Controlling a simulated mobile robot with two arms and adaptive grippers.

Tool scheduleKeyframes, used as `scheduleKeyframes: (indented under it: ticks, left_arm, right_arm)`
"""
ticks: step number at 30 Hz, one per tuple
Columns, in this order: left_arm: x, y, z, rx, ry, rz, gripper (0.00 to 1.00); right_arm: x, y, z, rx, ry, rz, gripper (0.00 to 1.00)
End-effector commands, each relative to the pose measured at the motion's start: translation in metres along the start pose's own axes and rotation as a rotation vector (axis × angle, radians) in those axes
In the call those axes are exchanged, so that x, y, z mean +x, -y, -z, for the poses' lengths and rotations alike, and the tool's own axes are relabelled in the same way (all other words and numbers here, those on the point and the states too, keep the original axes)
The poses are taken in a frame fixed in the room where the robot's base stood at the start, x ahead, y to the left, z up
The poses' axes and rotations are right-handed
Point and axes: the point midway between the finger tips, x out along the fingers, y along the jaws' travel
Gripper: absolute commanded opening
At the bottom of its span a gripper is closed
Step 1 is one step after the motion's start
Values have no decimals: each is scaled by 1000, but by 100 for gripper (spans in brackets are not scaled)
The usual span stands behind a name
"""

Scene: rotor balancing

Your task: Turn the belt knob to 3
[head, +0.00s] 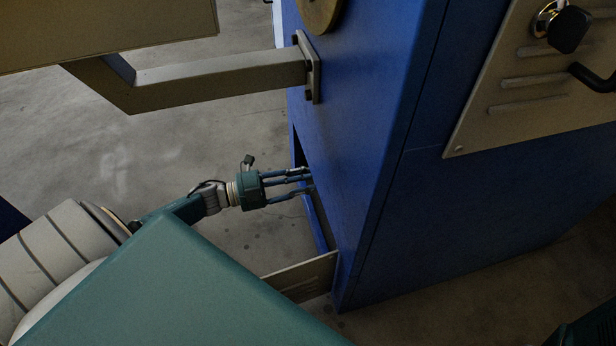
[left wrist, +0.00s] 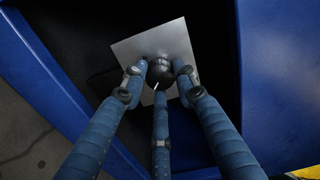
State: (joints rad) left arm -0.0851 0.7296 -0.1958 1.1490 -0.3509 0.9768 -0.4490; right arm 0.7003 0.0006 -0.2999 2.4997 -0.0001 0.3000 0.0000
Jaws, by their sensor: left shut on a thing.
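The belt knob (left wrist: 160,73) is a dark round knob on a square pale plate (left wrist: 178,35) inside a dark recess, in the left wrist view. A small white mark shows at its lower edge; no numbers can be read on the plate. My left gripper (left wrist: 160,80) has its three blue fingers closed around the knob, two at the sides and one below. In the head view my left gripper (head: 306,181) reaches into the opening in the side of the blue cabinet (head: 345,150), and the knob is hidden there.
A beige bracket arm (head: 215,82) bolted to the cabinet runs above my left gripper. A flat plate (head: 303,275) sticks out low at the cabinet's side. A beige panel (head: 520,85) with black handles is at the right. Bare floor (head: 150,145) lies at the left.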

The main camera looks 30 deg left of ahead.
Motion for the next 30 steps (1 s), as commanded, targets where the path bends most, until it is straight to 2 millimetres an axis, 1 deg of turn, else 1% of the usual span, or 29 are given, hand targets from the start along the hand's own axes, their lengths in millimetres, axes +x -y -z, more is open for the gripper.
scheduleKeyframes:
  ticks: [9, 18, 24, 30]
  left_arm:
    - [-1, -1, 1, 298, -1, 0, 3]
    - [-1, -2, 1, 552, -1, -1, 3]
    - [-1, -2, 1, 676, -2, -1, 3]
    - [-1, -2, 0, 749, -1, -1, 3]
  right_arm:
    - [-2, 0, 1, 0, 0, 0, 40]
    - [-6, 1, 2, 0, 0, 0, 40]
    - [-8, 2, 3, 0, 0, 0, 40]
    - [-9, 2, 4, 1, 0, 0, 40]
